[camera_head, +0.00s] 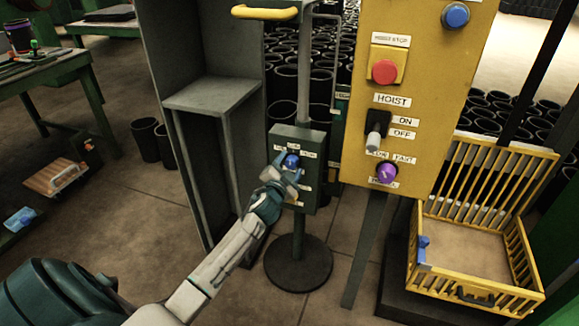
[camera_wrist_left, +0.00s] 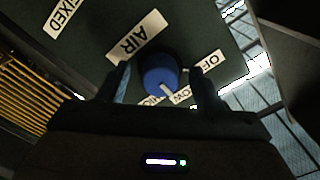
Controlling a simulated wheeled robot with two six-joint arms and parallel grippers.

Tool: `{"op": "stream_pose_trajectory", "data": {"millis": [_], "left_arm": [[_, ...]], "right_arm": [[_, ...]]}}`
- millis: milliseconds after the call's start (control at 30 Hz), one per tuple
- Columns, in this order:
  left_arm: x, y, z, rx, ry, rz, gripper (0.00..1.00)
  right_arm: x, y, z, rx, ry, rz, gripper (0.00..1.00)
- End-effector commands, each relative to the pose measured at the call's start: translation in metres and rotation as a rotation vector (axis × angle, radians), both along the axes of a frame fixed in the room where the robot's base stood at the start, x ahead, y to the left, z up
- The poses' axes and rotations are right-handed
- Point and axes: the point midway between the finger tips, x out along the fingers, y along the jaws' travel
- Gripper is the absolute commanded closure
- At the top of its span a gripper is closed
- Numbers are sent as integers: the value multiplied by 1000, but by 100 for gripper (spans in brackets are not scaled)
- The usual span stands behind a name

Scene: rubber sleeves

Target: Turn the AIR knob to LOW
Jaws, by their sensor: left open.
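The AIR knob (camera_head: 291,160) is blue and sits on the dark green box (camera_head: 312,195) of a floor stand. In the left wrist view the blue knob (camera_wrist_left: 160,72) lies between my fingers, below the AIR label (camera_wrist_left: 136,36). The picture there is turned over. A pale pointer mark on the knob's lower edge points down towards the LOW label (camera_wrist_left: 181,94); its exact alignment is hard to tell. Another label beside LOW is partly hidden. The OFF label (camera_wrist_left: 209,61) is at the right. My left gripper (camera_head: 286,168) is open around the knob. My right gripper is not in view.
A yellow panel (camera_head: 430,40) with a red button (camera_head: 384,71), a HOIST switch (camera_head: 377,132) and a purple knob (camera_head: 387,173) stands right of the box. A grey cabinet (camera_head: 212,94) stands close on the left. A yellow crate (camera_head: 520,262) is at the lower right.

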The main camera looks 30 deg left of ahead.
Motion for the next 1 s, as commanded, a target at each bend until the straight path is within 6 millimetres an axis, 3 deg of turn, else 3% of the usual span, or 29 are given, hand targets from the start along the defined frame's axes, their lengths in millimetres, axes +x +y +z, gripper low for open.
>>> {"op": "stream_pose_trajectory", "data": {"millis": [400,600,1000], "left_arm": [[-70,-17,-2,1,3,-2,41],[-95,-23,-2,0,2,-1,41],[-103,-25,-1,0,1,0,41]], "right_arm": [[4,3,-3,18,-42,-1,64],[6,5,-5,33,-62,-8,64],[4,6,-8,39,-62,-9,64]]}}
